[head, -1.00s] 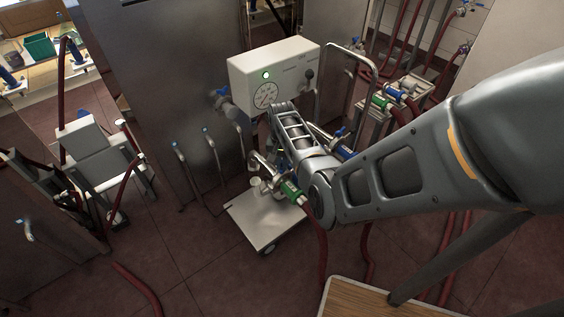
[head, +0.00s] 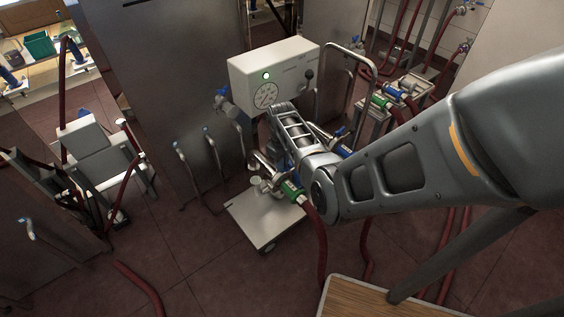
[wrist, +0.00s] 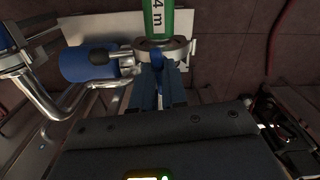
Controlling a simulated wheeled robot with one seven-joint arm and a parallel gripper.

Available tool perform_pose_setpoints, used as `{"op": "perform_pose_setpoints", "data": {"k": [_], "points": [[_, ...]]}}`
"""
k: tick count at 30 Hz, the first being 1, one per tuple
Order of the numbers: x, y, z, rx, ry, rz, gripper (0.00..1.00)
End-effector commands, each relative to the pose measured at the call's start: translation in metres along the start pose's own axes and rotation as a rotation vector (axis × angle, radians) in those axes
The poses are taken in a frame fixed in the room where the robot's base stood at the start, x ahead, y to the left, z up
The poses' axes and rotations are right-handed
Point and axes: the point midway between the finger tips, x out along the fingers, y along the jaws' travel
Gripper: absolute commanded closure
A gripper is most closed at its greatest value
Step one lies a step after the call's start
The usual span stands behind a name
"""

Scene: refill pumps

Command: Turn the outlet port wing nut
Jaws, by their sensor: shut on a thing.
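The outlet coupling shows in the wrist view as a steel clamp ring (wrist: 176,47) below a green hose sleeve (wrist: 158,18) marked "4 m". A blue wing nut (wrist: 157,62) sits at the ring's near side. My gripper (wrist: 162,88) is shut on the wing nut, its dark blue fingers on either side of it. The fingers partly hide the nut. In the head view the green sleeve (head: 292,189) shows low on the pump cart, beside my arm. My arm covers much of the outlet there, and the wing nut cannot be made out.
A blue cylinder (wrist: 88,63) and a curved steel pipe lie left of the coupling. The cart's tray (head: 262,223) is below. A red hose (head: 321,250) runs down from the sleeve.

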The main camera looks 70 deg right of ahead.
Motion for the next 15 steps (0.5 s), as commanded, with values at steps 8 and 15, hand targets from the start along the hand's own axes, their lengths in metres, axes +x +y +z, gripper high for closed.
{"op": "perform_pose_setpoints", "data": {"k": [8,15], "points": [[-0.0004,0.0000,0.0000,-0.261,0.000,0.002,1.00],[-0.0003,0.0004,0.0001,-0.489,0.000,0.004,1.00]]}}
